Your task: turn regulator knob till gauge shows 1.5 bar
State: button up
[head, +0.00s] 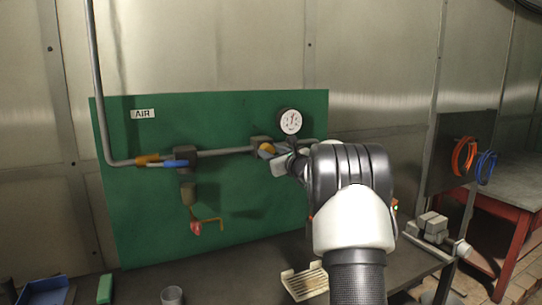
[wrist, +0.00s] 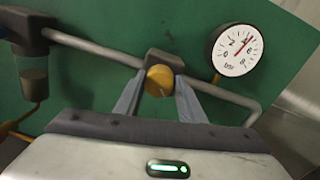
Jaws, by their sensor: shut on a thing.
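The regulator knob (wrist: 159,81) is yellow and round, on a dark regulator body on the green panel. My gripper (wrist: 161,84) is shut on it, one finger on each side, in the wrist view. In the head view the knob (head: 268,148) is small and partly covered by my gripper (head: 272,153). The pressure gauge (wrist: 234,50) is a white dial marked 0 to 8 bar, up and right of the knob. Its red needle points up and right, near the 4 or a little past it. The gauge (head: 290,121) is too small to read in the head view.
A grey pipe (wrist: 90,48) runs across the green panel (head: 130,215). A blue-handled valve (head: 175,163) and a filter bowl (head: 188,192) are to the left.

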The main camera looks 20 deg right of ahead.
jog(key=shift+a+f+n+g+h+b, duration=0.15)
jog(key=shift+n+h+b, duration=0.1)
jog(key=shift+n+b, duration=4.15)
jog(key=shift+a+n+g+h+b, duration=0.15)
jog(key=shift+n+h+b, duration=0.1)
jog(key=shift+n+b, duration=4.15)
jog(key=shift+d+m+b, duration=0.1)
jog(key=shift+m+b, duration=0.3)
jog(key=shift+b, duration=0.15)
jog(key=o, duration=1)
jog(key=shift+o, duration=0.2)
